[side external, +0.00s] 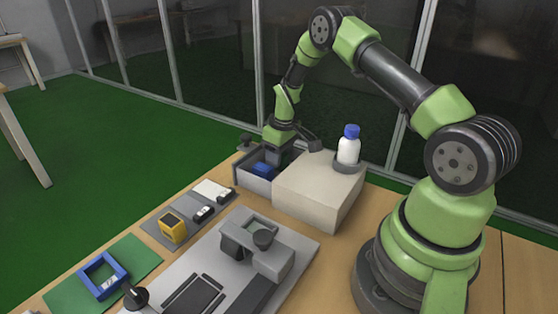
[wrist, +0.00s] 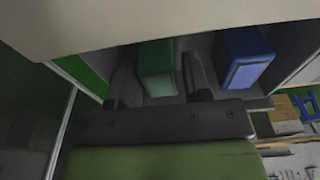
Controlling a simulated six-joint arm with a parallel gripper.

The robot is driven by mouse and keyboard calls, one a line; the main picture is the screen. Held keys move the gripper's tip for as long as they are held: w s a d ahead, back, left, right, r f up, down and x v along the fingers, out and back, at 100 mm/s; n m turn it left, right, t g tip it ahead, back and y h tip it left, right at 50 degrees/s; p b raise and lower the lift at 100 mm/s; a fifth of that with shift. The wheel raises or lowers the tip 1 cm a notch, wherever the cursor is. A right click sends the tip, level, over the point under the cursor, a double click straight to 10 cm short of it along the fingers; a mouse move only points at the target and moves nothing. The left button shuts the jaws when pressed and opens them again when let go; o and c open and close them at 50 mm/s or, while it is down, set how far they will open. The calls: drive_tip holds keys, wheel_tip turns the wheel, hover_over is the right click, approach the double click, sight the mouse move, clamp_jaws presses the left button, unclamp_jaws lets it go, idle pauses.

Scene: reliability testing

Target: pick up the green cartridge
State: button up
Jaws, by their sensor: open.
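The green cartridge (wrist: 155,58) stands in a grey bin (side external: 257,184), seen in the wrist view between the two dark fingers of my gripper (wrist: 159,70). A gap shows on each side of it, and my gripper is open. A blue cartridge (wrist: 248,60) stands to the right of the right finger in the wrist view; its blue top also shows in the side view (side external: 261,169). In the side view my gripper (side external: 275,153) reaches down into the bin, its fingertips hidden, and the green cartridge cannot be made out there.
A beige block (side external: 315,190) stands right beside the bin, with a white bottle with a blue cap (side external: 349,146) on it. A grey fixture (side external: 258,248), a yellow device (side external: 172,228) and a blue frame (side external: 102,276) on a green mat lie nearer on the wooden table.

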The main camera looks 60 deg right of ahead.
drive_tip(key=c, duration=0.7)
